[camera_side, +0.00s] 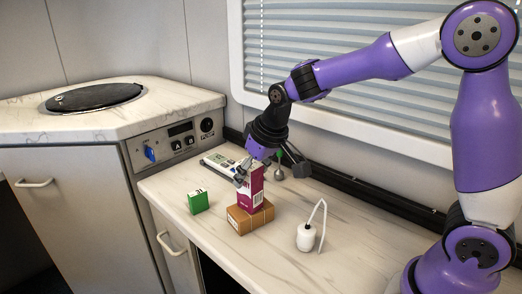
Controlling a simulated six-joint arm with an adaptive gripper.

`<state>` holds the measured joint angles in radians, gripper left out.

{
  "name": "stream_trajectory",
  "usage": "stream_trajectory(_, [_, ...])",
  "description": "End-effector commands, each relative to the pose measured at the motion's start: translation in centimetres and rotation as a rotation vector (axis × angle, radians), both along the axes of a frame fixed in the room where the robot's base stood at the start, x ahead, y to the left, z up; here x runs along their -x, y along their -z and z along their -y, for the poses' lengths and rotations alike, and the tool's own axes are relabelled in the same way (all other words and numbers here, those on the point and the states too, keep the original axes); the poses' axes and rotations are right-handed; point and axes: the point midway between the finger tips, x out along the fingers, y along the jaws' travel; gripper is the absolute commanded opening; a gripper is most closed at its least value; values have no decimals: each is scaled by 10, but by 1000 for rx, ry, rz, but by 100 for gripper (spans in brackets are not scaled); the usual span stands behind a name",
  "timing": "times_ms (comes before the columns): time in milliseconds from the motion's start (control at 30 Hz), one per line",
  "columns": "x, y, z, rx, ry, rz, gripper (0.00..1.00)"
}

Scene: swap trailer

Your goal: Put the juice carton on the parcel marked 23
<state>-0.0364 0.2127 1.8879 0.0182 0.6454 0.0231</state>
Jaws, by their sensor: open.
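A magenta and white juice carton (256,187) stands upright on a brown cardboard parcel (240,219) on the counter. The parcel has a small light label, too small to read. My gripper (243,174) is open at the top left of the carton, with its fingers close to the carton's upper edge. I cannot tell whether they touch it. The fingers partly cover the carton's top left side.
A small green box (198,202) with unclear marks stands left of the parcel. A white container with a thin looped tube (305,238) stands to the right. A flat printed item (217,162) lies behind.

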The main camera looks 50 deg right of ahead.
Motion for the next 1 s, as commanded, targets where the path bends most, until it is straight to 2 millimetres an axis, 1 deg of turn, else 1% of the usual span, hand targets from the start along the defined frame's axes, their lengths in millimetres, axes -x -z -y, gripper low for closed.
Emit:
stream_trajectory(33, [4, -12, 0, 0, 0, 7, 77])
stream_trajectory(100, [10, -29, 0, 0, -1, 9, 77])
stream_trajectory(300, [28, -68, 0, 0, -1, 7, 77])
stream_trajectory(400, [33, -80, 0, 0, -1, 4, 77])
stream_trajectory(500, [40, -88, 0, 0, -1, 4, 77])
stream_trajectory(567, [50, -91, 1, 0, 0, 11, 77])
stream_trajectory(667, [80, -93, 5, 0, 1, 32, 77])
stream_trajectory(700, [95, -91, 6, -1, 2, 42, 77])
stream_trajectory(800, [129, -83, 8, -1, 2, 65, 77])
stream_trajectory(900, [154, -71, 9, 0, 0, 84, 77])
stream_trajectory(1000, [168, -62, 10, 0, 0, 95, 77])
